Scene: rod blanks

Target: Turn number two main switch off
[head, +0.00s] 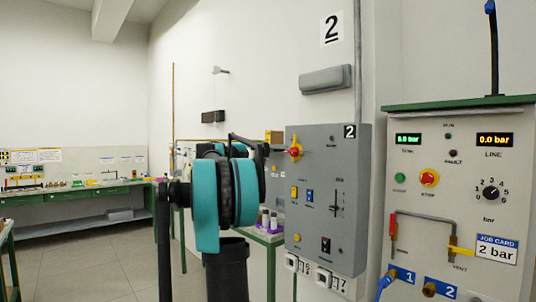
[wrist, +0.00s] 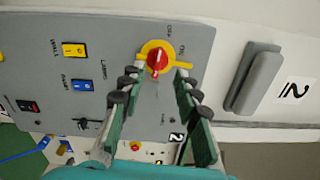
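The main switch is a red rotary knob on a yellow plate (wrist: 157,60), on the grey number two panel (head: 325,235). In the head view the switch (head: 294,152) is at the panel's upper left. In the wrist view ON and OFF lettering shows beside the plate; the exact knob position is hard to read. My gripper (wrist: 158,77) is open, with its green and black fingers to either side of and just short of the knob in the wrist view. Nothing is between the fingers. I cannot tell whether a fingertip touches the panel. My arm hides part of the head view.
The panel also carries a yellow switch (wrist: 74,50), a blue switch (wrist: 82,85) and a black-red rocker (wrist: 28,106). A grey wall box (wrist: 254,80) is to the right in the wrist view. A green-topped console (head: 460,180) stands at right in the head view.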

